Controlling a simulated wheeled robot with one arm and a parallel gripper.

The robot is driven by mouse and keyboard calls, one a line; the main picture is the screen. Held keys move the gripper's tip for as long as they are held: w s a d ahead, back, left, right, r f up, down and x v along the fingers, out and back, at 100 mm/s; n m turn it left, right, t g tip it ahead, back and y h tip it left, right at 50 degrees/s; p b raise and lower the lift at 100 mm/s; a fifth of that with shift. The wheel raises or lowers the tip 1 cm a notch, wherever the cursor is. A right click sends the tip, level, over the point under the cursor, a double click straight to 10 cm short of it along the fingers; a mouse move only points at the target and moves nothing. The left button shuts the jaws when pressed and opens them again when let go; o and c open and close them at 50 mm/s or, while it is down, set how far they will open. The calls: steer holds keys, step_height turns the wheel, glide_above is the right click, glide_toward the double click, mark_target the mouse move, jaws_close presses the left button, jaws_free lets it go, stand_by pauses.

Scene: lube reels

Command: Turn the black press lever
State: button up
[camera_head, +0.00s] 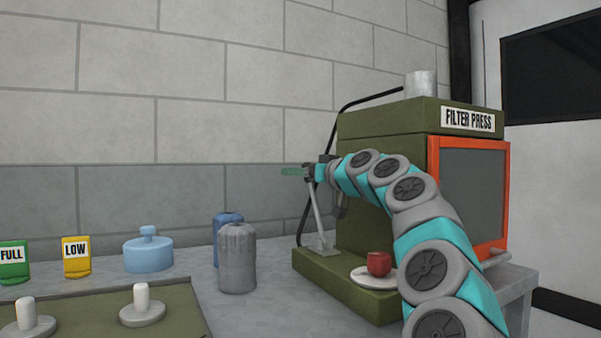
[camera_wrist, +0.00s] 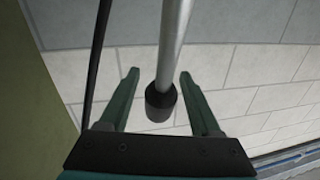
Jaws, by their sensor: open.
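The filter press (camera_head: 385,150) is an olive-green machine on the right of the counter in the head view. A silver rod (camera_head: 318,222) rises from its base near the left side. In the wrist view a silver rod (camera_wrist: 173,40) ends in a black cap (camera_wrist: 160,101), which appears to be the press lever. My gripper (camera_wrist: 159,75) is open, with one green finger on each side of the rod and cap. Gaps show on both sides. In the head view my gripper (camera_head: 293,171) is small, at the left side of the press, and its contact there is unclear.
A black hose (camera_head: 345,108) curves down the press's left side and runs close to my gripper's left finger in the wrist view. A red cup (camera_head: 379,263) stands on a white saucer (camera_head: 360,275). Grey (camera_head: 237,258) and blue (camera_head: 222,222) canisters stand left of the press.

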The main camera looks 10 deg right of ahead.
jaws_close()
stand_by(0.5)
stand_by(0.9)
